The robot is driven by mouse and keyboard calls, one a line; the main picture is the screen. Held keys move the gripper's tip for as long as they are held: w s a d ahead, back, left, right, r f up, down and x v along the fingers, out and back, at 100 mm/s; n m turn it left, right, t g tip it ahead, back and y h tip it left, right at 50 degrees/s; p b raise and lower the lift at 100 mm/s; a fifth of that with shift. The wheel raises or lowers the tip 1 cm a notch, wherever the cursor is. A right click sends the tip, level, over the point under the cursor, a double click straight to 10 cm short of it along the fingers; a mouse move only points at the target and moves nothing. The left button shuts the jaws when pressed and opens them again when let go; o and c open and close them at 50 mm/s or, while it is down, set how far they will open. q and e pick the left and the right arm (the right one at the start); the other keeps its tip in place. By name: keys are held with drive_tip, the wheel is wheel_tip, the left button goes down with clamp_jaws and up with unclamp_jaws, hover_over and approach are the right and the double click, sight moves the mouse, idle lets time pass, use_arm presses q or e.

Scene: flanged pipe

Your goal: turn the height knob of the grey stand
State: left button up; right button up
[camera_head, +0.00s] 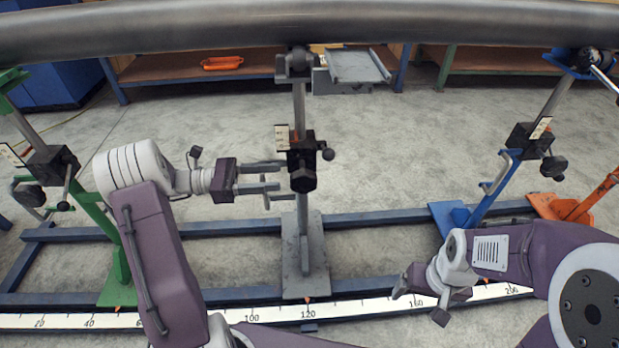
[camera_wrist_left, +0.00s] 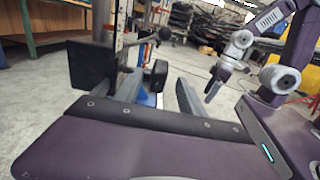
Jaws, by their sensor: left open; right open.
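The grey stand (camera_head: 301,235) stands upright at the middle of the head view. A black clamp block (camera_head: 301,142) sits on its column, with the dark height knob (camera_head: 303,181) on its near side and a ball-ended lever to the right. My left gripper (camera_head: 282,176) is open, its fingers pointing right at the knob from its left. In the left wrist view the knob (camera_wrist_left: 157,75) shows between the two fingers (camera_wrist_left: 158,92), near their tips; I cannot tell if they touch it. My right gripper (camera_head: 420,300) is open and empty, low at the right.
A large grey pipe (camera_head: 300,27) spans the top. A green stand (camera_head: 112,270) is at the left, a blue stand (camera_head: 490,195) and an orange stand (camera_head: 590,205) at the right. Blue rails and a white scale strip (camera_head: 275,312) run along the floor.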

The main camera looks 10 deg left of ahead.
sight(292, 176)
use_arm(q)
drive_tip(key=b+x, duration=0.2)
drive_tip(key=x, duration=0.1)
drive_tip(key=b+x, duration=0.2)
drive_tip(key=x, duration=0.2)
drive_tip(key=shift+d+f, duration=0.25)
drive_tip(key=shift+d, duration=0.1)
drive_tip(key=shift+w+d+r, duration=0.1)
drive_tip(key=shift+w+d, duration=0.05)
drive_tip(key=shift+d, duration=0.1)
drive_tip(key=shift+r, duration=0.1)
clamp_jaws()
